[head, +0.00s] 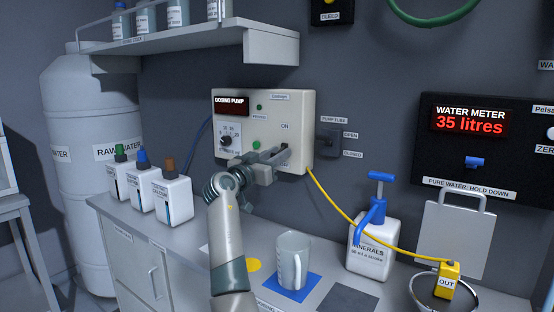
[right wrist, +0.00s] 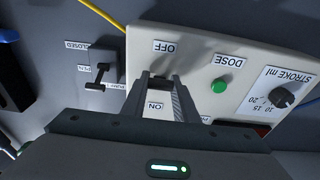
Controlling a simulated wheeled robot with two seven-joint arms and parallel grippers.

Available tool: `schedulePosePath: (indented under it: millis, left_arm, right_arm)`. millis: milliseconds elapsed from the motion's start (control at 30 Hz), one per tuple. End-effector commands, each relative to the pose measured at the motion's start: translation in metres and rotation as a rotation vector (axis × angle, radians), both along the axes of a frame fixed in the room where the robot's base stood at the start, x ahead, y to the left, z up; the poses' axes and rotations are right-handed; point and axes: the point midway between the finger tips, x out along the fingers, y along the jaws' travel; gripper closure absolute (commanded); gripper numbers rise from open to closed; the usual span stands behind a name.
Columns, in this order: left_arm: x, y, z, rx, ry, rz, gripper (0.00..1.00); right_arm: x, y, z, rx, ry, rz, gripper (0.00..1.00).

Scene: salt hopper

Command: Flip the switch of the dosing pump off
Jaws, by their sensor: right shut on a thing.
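The dosing pump (head: 298,110) is a pale box on the back wall with a dark name display, a dial and green buttons. In the head view its ON label is above my right gripper (head: 280,152), and a mostly covered label is below. My right gripper reaches the lower right of the pump's face and is shut on the switch, which the fingers mostly hide. In the right wrist view, the fingers (right wrist: 161,85) are at the pump face between the OFF label (right wrist: 168,47) and the ON label (right wrist: 155,108). My left gripper is out of view.
A pump tube valve (head: 328,143) is on the wall just right of the pump. A yellow tube (head: 335,210) runs from the pump to an OUT block (head: 447,280). A jug (head: 292,258), a minerals bottle (head: 372,245) and several small bottles stand on the counter below.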

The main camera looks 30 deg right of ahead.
Motion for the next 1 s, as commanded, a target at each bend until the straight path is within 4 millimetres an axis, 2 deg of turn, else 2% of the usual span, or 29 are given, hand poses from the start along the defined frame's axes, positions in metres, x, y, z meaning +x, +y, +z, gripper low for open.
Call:
schedulePosePath:
  millis: [200,233,300,733,900,1000]
  left_arm:
    - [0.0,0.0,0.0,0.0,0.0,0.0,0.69]
    - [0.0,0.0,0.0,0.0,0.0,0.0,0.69]
    - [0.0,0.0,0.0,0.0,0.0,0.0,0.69]
    - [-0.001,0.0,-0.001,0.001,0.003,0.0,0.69]
    - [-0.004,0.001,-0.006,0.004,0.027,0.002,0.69]
    - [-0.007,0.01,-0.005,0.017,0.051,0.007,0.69]
  right_arm:
    - [0.0,0.0,0.001,-0.002,-0.001,0.0,0.96]
    - [0.0,0.0,0.001,-0.002,-0.001,0.0,0.69]
    - [0.0,0.0,0.001,-0.002,-0.001,0.0,0.55]
    - [-0.001,0.004,-0.001,-0.001,0.0,0.001,0.55]
    - [-0.006,0.017,-0.004,-0.001,0.0,0.002,0.55]
    - [-0.012,0.03,-0.008,0.001,0.001,0.002,0.55]
